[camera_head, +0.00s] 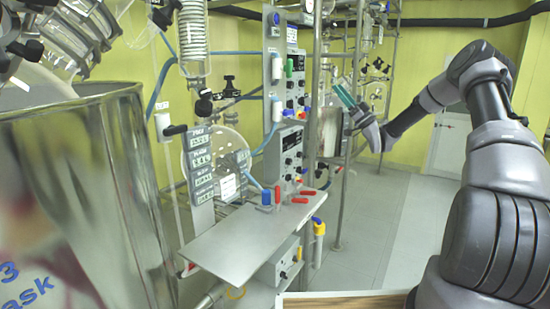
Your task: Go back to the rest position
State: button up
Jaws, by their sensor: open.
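My gripper (345,97) is in the middle right of the head view, at the end of my grey and black arm, which reaches in from the right edge. It looks small, with a teal part at its tip. It is open and I see nothing held in it. In the picture it overlaps the metal frame and glassware behind; I cannot tell how far apart they are.
A large glass vessel (75,190) fills the left foreground. A metal shelf (245,245) holds small red and blue parts beside a grey control panel (290,150). A wooden surface (345,300) lies at the bottom edge. The grey floor (405,215) on the right is clear.

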jog(key=a+r+m+t+h, duration=0.2)
jog(key=a+r+m+h, duration=0.2)
jog(key=r+m+h, duration=0.65)
jog(key=s+d+g+h, duration=0.2)
jog(key=s+d+h, duration=0.3)
jog(key=s+h, duration=0.5)
jog(key=s+f+m+g, duration=0.1)
jog(key=s+f+g, duration=0.1)
jog(key=s, duration=1)
jog(key=s+f+m+g, duration=0.2)
jog(key=s+f+g, duration=0.1)
jog(key=s, duration=0.9)
jog(key=s+f+m+g, duration=0.1)
jog(key=s+f+g, duration=0.1)
jog(key=s, duration=1)
jog(key=shift+f+g, duration=0.3)
jog(key=shift+g, duration=0.2)
